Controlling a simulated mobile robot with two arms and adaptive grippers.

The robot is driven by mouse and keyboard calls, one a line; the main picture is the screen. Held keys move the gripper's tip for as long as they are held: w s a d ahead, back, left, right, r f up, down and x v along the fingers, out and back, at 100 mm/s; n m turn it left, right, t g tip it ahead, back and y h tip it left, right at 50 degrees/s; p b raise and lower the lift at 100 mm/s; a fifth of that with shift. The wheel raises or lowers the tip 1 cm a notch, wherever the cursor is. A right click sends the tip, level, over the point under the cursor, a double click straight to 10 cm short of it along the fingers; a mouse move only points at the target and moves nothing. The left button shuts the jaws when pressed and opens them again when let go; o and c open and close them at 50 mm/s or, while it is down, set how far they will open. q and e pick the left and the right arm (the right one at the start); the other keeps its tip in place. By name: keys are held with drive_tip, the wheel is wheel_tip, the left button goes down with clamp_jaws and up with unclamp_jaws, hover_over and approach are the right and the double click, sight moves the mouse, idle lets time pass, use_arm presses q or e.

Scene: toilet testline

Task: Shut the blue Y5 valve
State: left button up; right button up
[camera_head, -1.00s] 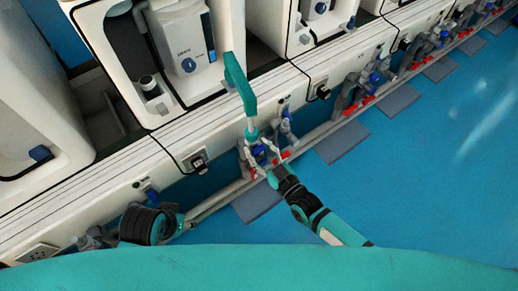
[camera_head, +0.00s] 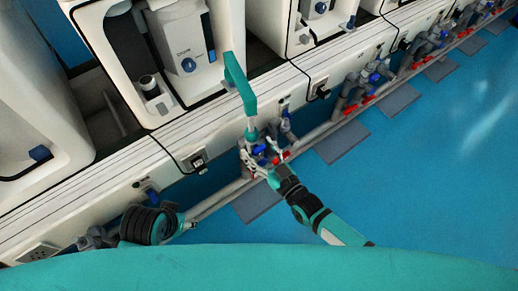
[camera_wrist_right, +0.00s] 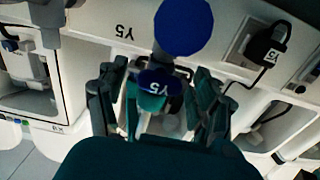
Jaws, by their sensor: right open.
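In the right wrist view a blue valve handle (camera_wrist_right: 160,81) on a teal body sits between the two fingers of my right gripper (camera_wrist_right: 157,95). The fingers are open, one on each side of it; whether they touch it I cannot tell. A larger blue round knob (camera_wrist_right: 183,27) lies just beyond. In the head view my right gripper (camera_head: 259,165) is at the blue valve (camera_head: 259,150), partly hiding it.
A white panel (camera_wrist_right: 95,22) stands behind the valve, with a black plug and cable (camera_wrist_right: 266,46) at right. Grey pipes (camera_head: 215,203) with more blue and red valves (camera_head: 366,98) run along the wall. Blue floor (camera_head: 420,180) is open at right.

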drive_tip(key=v, duration=1.1)
drive_tip(key=shift+s+d, duration=0.2)
drive_tip(key=shift+s, duration=0.1)
drive_tip(key=shift+a, duration=0.1)
